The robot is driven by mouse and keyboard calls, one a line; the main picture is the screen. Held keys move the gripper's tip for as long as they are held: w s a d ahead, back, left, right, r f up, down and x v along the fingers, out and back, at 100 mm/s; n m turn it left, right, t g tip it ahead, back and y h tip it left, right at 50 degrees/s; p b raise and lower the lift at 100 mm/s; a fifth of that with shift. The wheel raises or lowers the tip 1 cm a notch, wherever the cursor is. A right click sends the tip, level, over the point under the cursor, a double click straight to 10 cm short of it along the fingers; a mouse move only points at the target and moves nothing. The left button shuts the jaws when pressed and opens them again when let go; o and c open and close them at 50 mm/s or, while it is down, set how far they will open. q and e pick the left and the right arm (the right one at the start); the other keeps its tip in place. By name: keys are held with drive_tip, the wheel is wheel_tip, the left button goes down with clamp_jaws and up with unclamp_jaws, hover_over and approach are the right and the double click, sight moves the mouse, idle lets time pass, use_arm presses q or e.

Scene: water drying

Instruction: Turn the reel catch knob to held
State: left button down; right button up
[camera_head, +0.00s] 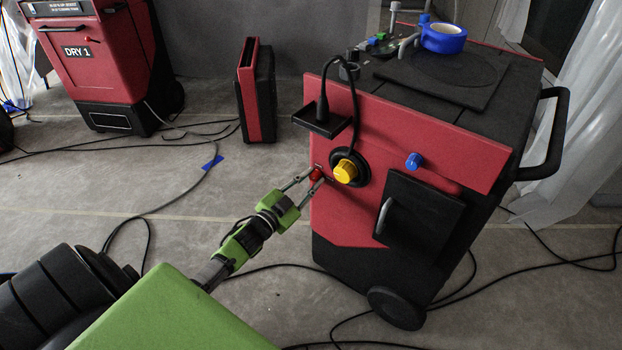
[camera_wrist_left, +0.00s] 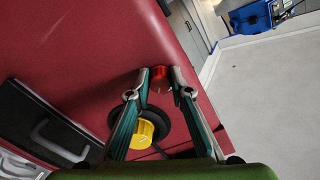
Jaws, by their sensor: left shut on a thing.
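A small red knob (camera_head: 317,174) sits on the front left edge of the red and black machine (camera_head: 440,145). My left gripper (camera_head: 310,178) is at this knob, with one finger on each side of it. In the left wrist view the red knob (camera_wrist_left: 160,73) shows between the two fingertips (camera_wrist_left: 164,82), and the gripper is shut on it. A larger yellow knob (camera_head: 345,171) on a black round base is just right of it, and a blue knob (camera_head: 414,161) is farther right. No label by the red knob is readable. My right gripper is in neither view.
A black bracket (camera_head: 324,120) with a curved cable stands above the knobs. A black door with a handle (camera_head: 384,215) is at lower right. Blue tape (camera_head: 443,37) lies on top. Cables cross the floor. Another machine marked DRY 1 (camera_head: 76,52) stands back left.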

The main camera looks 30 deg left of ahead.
use_arm(q)
drive_tip(key=m, duration=0.3)
drive_tip(key=shift+m, duration=0.9)
drive_tip(key=shift+a+m, duration=0.1)
drive_tip(key=shift+m, duration=1.6)
drive_tip(key=shift+m+b, duration=0.3)
drive_tip(key=shift+m, duration=0.4)
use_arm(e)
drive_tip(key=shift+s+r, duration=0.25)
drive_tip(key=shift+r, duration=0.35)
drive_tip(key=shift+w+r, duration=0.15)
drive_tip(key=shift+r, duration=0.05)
use_arm(q)
drive_tip(key=c, duration=1.8)
unclamp_jaws()
drive_tip(key=shift+r, duration=0.1)
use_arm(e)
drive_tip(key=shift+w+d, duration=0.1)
